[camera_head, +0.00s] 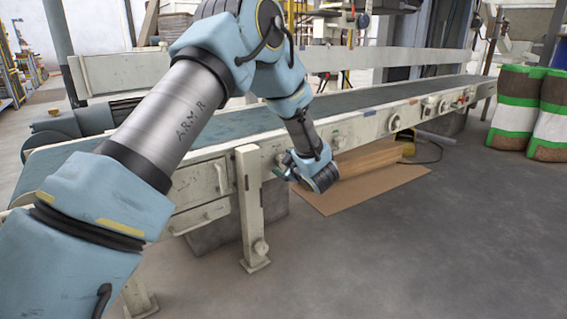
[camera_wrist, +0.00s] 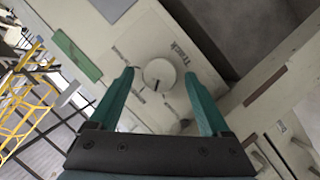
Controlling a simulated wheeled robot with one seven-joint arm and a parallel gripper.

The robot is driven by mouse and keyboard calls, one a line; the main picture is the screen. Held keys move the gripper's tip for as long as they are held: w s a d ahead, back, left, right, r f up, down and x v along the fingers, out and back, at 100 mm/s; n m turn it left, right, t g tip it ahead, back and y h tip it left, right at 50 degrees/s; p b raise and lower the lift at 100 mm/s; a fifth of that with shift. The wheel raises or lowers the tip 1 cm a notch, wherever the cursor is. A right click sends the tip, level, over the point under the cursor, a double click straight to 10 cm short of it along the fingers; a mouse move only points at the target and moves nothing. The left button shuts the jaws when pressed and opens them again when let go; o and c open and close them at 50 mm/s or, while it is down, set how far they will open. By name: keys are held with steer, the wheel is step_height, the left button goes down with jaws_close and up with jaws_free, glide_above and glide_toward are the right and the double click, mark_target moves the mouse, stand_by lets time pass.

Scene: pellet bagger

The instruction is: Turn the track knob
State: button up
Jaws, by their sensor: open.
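The track knob (camera_wrist: 159,73) is a round, pale knob with a dark pointer mark. In the wrist view it sits on a cream panel with the label "Track" (camera_wrist: 177,46) beside it. My gripper (camera_wrist: 160,72) is open, with its two teal fingers on either side of the knob in the picture. I cannot tell whether the fingertips reach the knob's depth or touch it. In the head view my gripper (camera_head: 280,171) is at the side rail of the conveyor, and my wrist hides the knob there.
The long conveyor (camera_head: 350,104) runs to the back right, with several other knobs and controls along its rail. A support leg (camera_head: 250,205) stands left of my gripper. A cardboard sheet (camera_head: 370,183) lies on the floor below. Filled bags (camera_head: 517,105) stand at the right. The front floor is clear.

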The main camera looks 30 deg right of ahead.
steer(key=p+v, duration=0.4)
steer(key=v, duration=0.6)
steer(key=shift+s+r, duration=0.1)
steer(key=shift+s, duration=0.05)
